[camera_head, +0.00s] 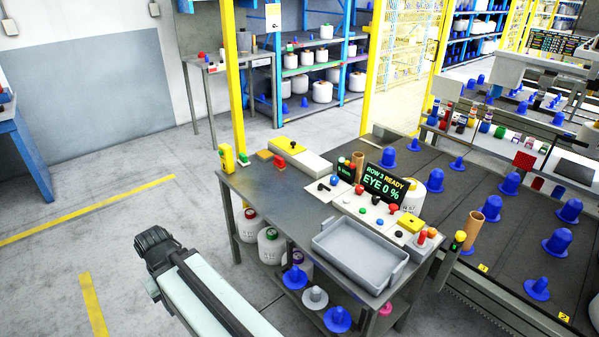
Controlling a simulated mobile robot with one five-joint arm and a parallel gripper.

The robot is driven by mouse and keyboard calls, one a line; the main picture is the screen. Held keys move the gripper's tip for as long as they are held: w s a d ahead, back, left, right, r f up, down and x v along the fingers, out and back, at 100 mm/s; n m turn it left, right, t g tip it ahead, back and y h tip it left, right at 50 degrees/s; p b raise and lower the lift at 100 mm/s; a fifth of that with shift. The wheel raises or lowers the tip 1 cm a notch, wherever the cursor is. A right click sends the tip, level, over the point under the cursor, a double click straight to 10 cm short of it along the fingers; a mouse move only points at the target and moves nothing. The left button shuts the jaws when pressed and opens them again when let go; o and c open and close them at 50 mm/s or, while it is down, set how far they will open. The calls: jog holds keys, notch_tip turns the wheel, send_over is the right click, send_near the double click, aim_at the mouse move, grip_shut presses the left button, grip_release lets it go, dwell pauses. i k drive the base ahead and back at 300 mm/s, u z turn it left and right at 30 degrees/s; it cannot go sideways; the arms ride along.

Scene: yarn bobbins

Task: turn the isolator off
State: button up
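Several controls sit on the grey work table, and I cannot tell for certain which one is the isolator. A yellow box (227,158) is at the left edge, by the yellow post. The handle position of each is too small to read. A pale arm or column part of mine, with a dark ribbed end, is at the lower left, apart from the table. No gripper fingers show.
A dark display (384,185) reads "ROW 3 READY EYE 0 %". A grey tray (360,252) stands at the table's front. Bobbins sit below the table. A dark deck with blue bobbins (509,183) is at the right. The floor (90,235) left of the table is clear.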

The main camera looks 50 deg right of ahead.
aim_at(359, 189)
jog(key=z, duration=0.05)
jog(key=i, duration=1.25)
jog(key=z, duration=0.3)
